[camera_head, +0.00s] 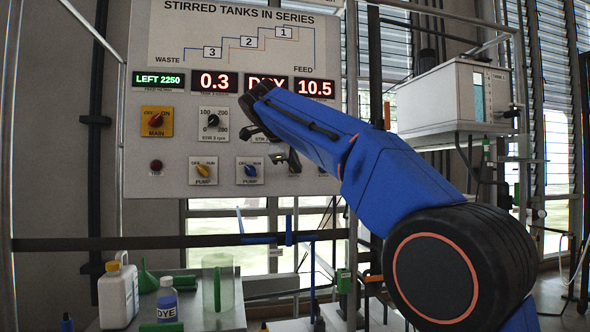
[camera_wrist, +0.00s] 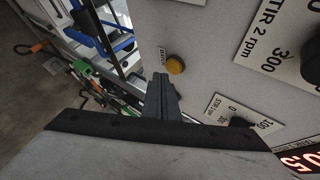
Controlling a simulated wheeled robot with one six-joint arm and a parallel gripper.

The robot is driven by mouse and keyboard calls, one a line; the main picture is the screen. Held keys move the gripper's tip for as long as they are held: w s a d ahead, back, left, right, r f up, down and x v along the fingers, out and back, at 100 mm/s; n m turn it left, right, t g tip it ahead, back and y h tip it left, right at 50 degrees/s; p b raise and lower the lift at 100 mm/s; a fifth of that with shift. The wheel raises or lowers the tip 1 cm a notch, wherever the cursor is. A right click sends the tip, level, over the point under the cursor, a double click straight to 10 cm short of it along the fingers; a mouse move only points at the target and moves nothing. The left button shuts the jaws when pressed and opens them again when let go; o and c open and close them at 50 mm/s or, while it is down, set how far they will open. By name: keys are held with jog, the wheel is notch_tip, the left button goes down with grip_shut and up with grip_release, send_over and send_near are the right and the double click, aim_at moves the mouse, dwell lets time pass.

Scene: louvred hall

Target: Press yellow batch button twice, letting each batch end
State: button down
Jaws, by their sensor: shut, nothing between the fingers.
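The yellow button (camera_wrist: 175,64) shows in the wrist view on the pale control panel (camera_wrist: 205,75), near its edge, with a small label beside it. The button looks unlit. My gripper (camera_wrist: 160,80) is shut and empty. Its fingertips point toward the panel, just below the button in the picture. They seem apart from it, but the exact gap is hard to judge. In the head view my blue arm reaches across the right part of the panel (camera_head: 225,220), and the yellow button cannot be made out there.
The panel has a green LEFT 2250 display (camera_head: 158,81), red displays, a red-and-yellow MAIN switch (camera_head: 156,121), a stir dial (camera_head: 213,121) and pump knobs (camera_head: 203,171). A white bottle (camera_head: 117,295) and dye bottle (camera_head: 167,300) stand lower left. A white tank (camera_head: 440,100) is at right.

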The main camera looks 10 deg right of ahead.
jog(key=s, duration=0.5)
dwell(0.4)
dwell(0.7)
jog(key=s+d+f+n+g+y, duration=0.1)
jog(key=s+d+f+n+y, duration=0.1)
jog(key=s+d+f+n, duration=0.55)
jog(key=s+f+n+g+y, duration=0.15)
jog(key=s+f+n, duration=0.35)
jog(key=s+f, duration=0.65)
jog(key=s+f+n+y, duration=0.1)
jog(key=s+f+n, duration=0.2)
jog(key=s+f, duration=0.4)
jog(key=s+f+n+g+y, duration=0.1)
jog(key=s+f+n, duration=0.3)
jog(key=s+f, duration=0.4)
jog(key=s+f+n+g+y, duration=0.1)
jog(key=s+f+n, duration=0.3)
jog(key=f, duration=1.3)
jog(key=s, duration=0.3)
jog(key=shift+s+d+f, duration=0.15)
jog(key=shift+d, duration=0.05)
dwell(0.8)
